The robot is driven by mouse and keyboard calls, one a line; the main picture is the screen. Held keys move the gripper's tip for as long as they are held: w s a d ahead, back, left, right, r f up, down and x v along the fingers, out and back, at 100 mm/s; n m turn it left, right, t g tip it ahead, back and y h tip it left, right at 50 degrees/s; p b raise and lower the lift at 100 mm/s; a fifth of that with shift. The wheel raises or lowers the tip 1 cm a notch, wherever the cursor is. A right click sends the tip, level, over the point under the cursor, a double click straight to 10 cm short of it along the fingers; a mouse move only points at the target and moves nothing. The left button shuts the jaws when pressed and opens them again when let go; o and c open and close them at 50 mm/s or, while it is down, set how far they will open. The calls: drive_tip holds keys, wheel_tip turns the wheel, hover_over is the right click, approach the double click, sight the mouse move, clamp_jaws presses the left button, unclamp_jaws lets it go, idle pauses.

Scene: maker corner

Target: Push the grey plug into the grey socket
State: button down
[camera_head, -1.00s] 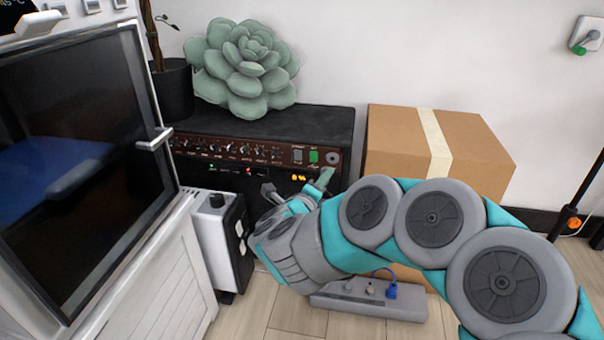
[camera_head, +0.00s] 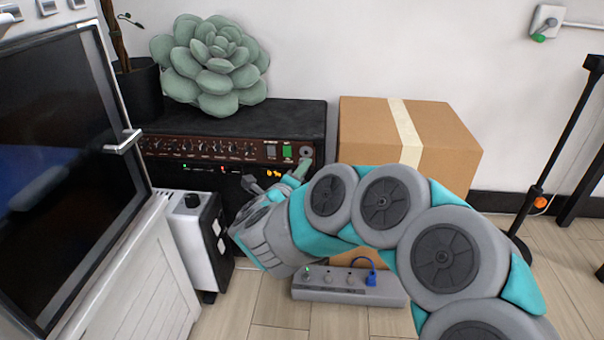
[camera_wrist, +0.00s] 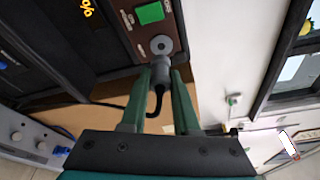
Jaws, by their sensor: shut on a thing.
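The grey socket (camera_head: 306,152) is a round disc with a dark centre hole, at the right end of the amplifier's brown panel. It also shows in the wrist view (camera_wrist: 161,44), beside a green switch. My gripper (camera_head: 301,172) is just below and in front of the socket in the head view. In the wrist view, my gripper's green fingers (camera_wrist: 163,82) are shut on the grey plug (camera_wrist: 160,72), with its dark cable curling down behind. The plug's front end is at the socket's near edge; I cannot tell whether they touch. The plug is hidden in the head view.
The black amplifier (camera_head: 230,118) bears a green succulent cushion (camera_head: 210,65). A cardboard box (camera_head: 440,135) stands to its right. A grey power strip (camera_head: 345,290) with a blue plug lies on the floor below my arm. A white-and-black box (camera_head: 200,235) stands at left.

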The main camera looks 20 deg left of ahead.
drive_tip(key=shift+w+a+p, duration=0.2)
drive_tip(key=shift+w, duration=0.6)
drive_tip(key=shift+w+a+p, duration=0.15)
drive_tip(key=shift+w, duration=0.65)
drive_tip(key=shift+b, duration=0.65)
idle(0.8)
drive_tip(key=shift+w+a, duration=0.1)
drive_tip(key=shift+w, duration=0.45)
idle(0.6)
drive_tip(key=c, duration=0.6)
unclamp_jaws()
drive_tip(key=shift+s, duration=0.1)
drive_tip(key=s, duration=0.7)
drive_tip(key=shift+s+a+r+p, duration=0.1)
drive_tip(key=shift+s+r+p, duration=0.2)
drive_tip(key=shift+r+p, duration=0.05)
